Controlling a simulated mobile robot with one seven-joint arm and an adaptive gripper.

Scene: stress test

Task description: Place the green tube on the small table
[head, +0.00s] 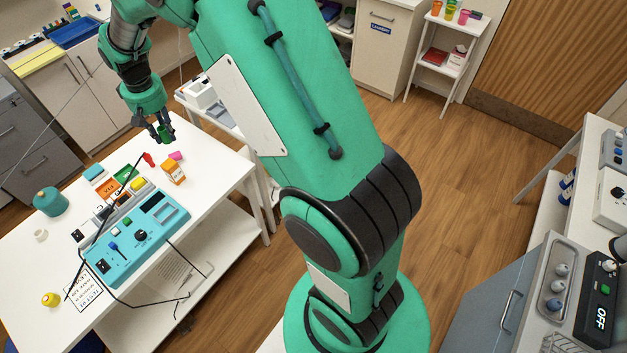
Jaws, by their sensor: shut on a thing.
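My gripper (163,138) is shut on a small green tube (162,130), partly hidden by the fingers. It points down and shows above the far right part of a white table (215,178). A small white stand (440,66) with a lower shelf is at the back right, with coloured cups on its top. Another low white surface (222,121) shows behind the table, partly hidden by my arm. I cannot tell which of these is the small table.
A teal device (140,240) with cables, an orange box (173,171), a red item (149,159), a pink item (176,155) and a teal jar (50,201) are on the white table. Wooden floor (455,165) is open to the right. A counter (585,160) stands at the right edge.

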